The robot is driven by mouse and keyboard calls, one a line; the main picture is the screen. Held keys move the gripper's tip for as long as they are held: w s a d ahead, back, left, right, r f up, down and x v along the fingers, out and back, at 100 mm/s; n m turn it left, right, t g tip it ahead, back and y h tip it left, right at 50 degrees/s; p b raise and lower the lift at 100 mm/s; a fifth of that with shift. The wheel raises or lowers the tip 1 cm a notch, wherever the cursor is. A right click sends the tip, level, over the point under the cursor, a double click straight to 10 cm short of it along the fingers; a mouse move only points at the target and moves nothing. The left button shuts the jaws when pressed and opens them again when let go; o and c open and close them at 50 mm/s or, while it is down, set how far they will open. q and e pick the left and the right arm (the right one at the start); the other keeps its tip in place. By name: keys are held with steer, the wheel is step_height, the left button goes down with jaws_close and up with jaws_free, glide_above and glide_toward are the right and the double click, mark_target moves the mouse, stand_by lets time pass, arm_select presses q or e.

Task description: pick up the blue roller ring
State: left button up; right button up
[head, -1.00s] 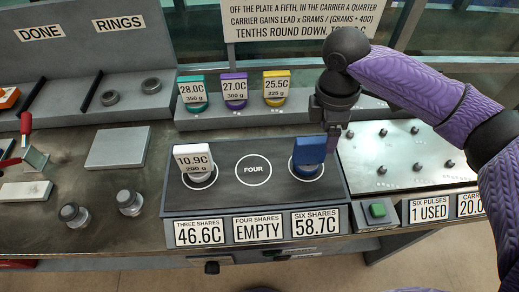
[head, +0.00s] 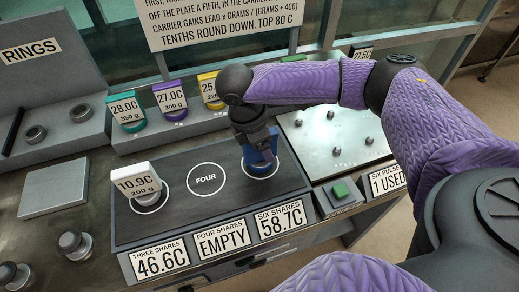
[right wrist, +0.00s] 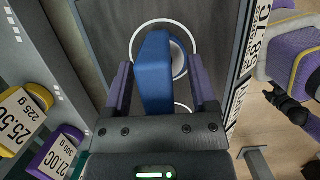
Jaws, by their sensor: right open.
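The blue roller ring (head: 258,163) stands on the right-hand circle of the dark plate (head: 217,208), behind the "SIX SHARES 58.7C" label. Its blue upright tab hides much of its round base, and my right gripper partly covers it in the head view. My right gripper (head: 262,150) is above it, pointing down. In the right wrist view the blue tab (right wrist: 155,75) is between the two purple fingers of the open gripper (right wrist: 160,85), with gaps at the sides. A dark, hand-like part of mine (right wrist: 290,103) is at the right edge there; its jaws are unclear.
A white-tagged ring, 10.9C (head: 147,192), stands on the plate's left circle; the FOUR circle (head: 206,179) is bare. Teal (head: 127,110), purple (head: 171,98) and yellow (head: 211,88) tagged rings line the shelf behind. A studded metal plate (head: 325,140) lies to the right.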

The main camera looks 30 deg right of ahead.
jaws_close()
steer(key=shift+r, duration=0.1)
stand_by(0.3)
